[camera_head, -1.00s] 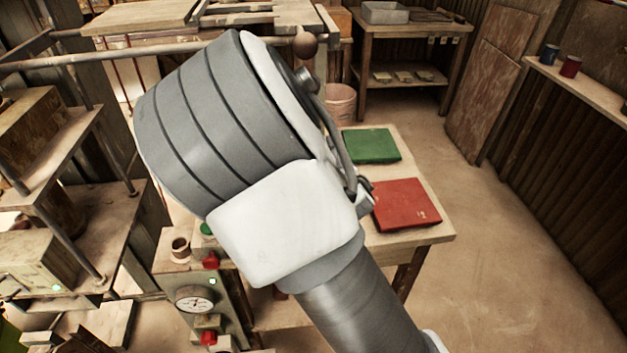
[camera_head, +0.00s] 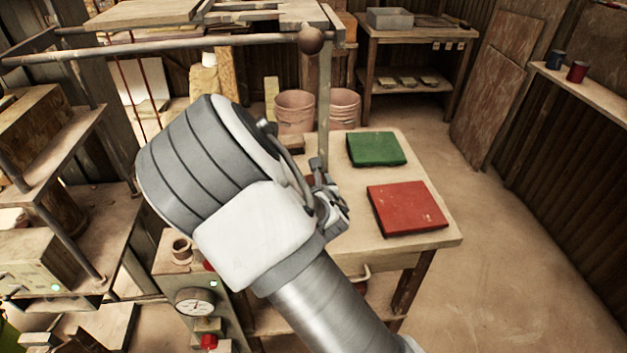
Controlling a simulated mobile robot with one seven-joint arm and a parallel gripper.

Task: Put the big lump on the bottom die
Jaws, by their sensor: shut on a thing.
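My gripper (camera_head: 330,196) is at the end of my arm, over the left part of the wooden table, left of the red slab. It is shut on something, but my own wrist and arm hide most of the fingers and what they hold. I cannot make out the big lump in this view. I cannot clearly tell the bottom die either; the wooden frames of the press (camera_head: 73,163) stand at the left.
A red slab (camera_head: 408,208) and a green slab (camera_head: 376,149) lie on the table (camera_head: 432,237). A long bar with a brown ball knob (camera_head: 311,40) crosses above. Pink buckets (camera_head: 295,110) stand behind. A pressure gauge (camera_head: 195,303) is at lower left. Floor at right is clear.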

